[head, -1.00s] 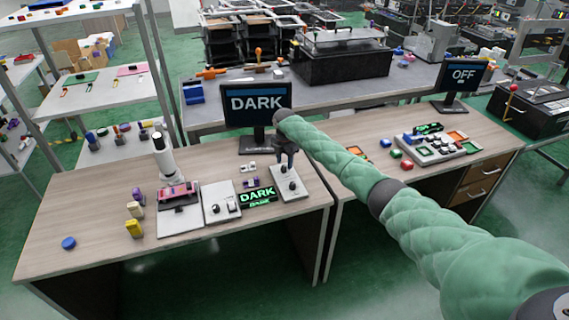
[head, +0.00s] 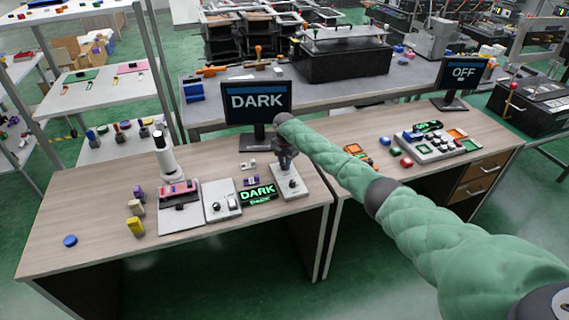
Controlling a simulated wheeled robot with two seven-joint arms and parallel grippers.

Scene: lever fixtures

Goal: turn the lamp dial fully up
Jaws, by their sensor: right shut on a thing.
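A light grey panel (head: 294,195) lies near the right end of the left desk. A dark knob (head: 292,184) shows on its near part. My right gripper (head: 286,167) points down over the panel's far part, shut on the far dial there, which the fingers mostly hide. A monitor (head: 258,103) behind reads DARK. A small green-lettered sign (head: 258,194) left of the panel also reads DARK. My left gripper is not in view.
Left of the sign are a second grey panel with small knobs (head: 221,201) and a white microscope-like device (head: 178,205). A right desk holds a button box (head: 440,147) and an OFF monitor (head: 463,74).

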